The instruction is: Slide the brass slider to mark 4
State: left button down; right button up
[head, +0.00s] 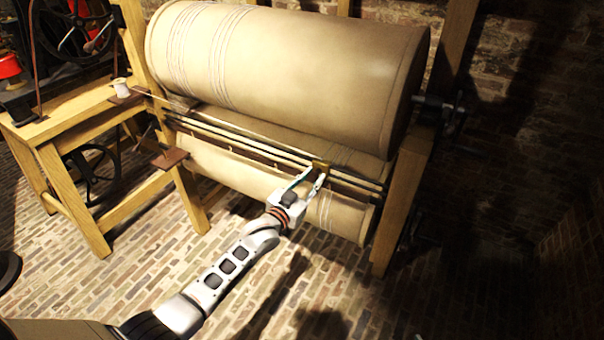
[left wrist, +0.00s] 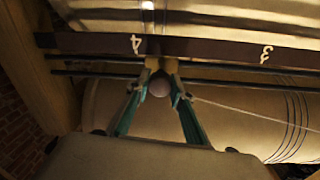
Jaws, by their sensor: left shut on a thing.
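The brass slider (head: 321,166) sits on the dark rails in front of the large leather-coloured roller, towards their right end. In the left wrist view its brass body (left wrist: 153,64) and round pale knob (left wrist: 159,87) lie between my fingers. My left gripper (head: 309,178) is shut on the slider, and it also shows in the left wrist view (left wrist: 160,92). The dark scale bar (left wrist: 215,48) carries a white 4 (left wrist: 136,43) and a white 3 (left wrist: 265,54), seen upside down. The slider stands just right of the 4, much closer to it than to the 3. My right gripper is not in view.
A big upper roller (head: 290,65) and a lower roller (head: 235,165) flank the rails. A wooden post (head: 405,195) stands at the right end. A pale cord (left wrist: 245,111) runs right from the slider. A wooden bench (head: 75,105) stands left. Brick floor in front is open.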

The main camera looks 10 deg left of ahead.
pick_arm(q)
jog(key=shift+s+d, duration=0.25)
jog(key=shift+d, duration=0.45)
jog(key=shift+s+d, duration=0.25)
jog(key=shift+d, duration=0.45)
jog(key=shift+s+d, duration=0.25)
jog(key=shift+d, duration=0.45)
jog(key=c, duration=1.7)
grip_release()
jog(key=shift+d, duration=0.15)
send_near(326, 183)
jog(key=s+r, duration=0.1)
jog(key=s, duration=0.1)
jog(key=s+r, duration=0.1)
jog(key=s, duration=0.1)
jog(key=s+r, duration=0.1)
jog(key=s, duration=0.1)
jog(key=shift+a+r, duration=0.25)
jog(key=shift+r, duration=0.1)
jog(key=shift+f, duration=0.1)
